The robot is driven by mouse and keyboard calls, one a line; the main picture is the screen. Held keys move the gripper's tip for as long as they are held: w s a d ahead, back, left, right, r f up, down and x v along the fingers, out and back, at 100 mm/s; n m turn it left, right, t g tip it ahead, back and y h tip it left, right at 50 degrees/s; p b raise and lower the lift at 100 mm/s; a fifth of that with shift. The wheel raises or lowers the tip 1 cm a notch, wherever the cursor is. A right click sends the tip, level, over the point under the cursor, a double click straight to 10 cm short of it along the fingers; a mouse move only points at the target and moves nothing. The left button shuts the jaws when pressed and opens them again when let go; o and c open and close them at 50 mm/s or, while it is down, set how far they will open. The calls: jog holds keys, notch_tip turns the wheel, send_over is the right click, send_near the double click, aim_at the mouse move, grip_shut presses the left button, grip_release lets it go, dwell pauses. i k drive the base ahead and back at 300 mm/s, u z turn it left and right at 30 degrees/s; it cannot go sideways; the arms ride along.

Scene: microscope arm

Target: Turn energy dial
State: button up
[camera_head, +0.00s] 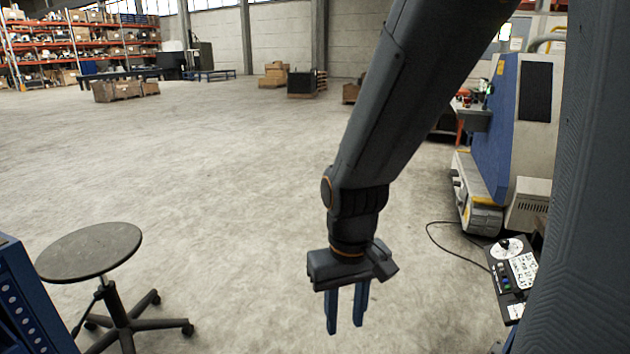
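A dark control panel (494,271) stands at the lower right, partly cut off by a dark grey surface at the right edge. On its top is a white round dial (513,250) with a dark knob at its middle. It looks like the energy dial, but its markings are too small to read. My gripper (346,326) points down at the lower middle, well to the left of the panel and apart from it. Its two blue fingers are apart with nothing between them.
Small buttons and a white label (523,270) sit beside the dial. A black cable (450,249) runs from the panel over the floor. A blue and white machine (500,135) stands behind it. A round stool (90,250) is at the left. The middle floor is clear.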

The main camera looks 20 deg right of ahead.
aim_at(504, 243)
jog(key=z, duration=0.7)
jog(key=i, duration=0.8)
jog(key=z, duration=0.6)
jog(key=i, duration=1.05)
jog(key=z, duration=0.1)
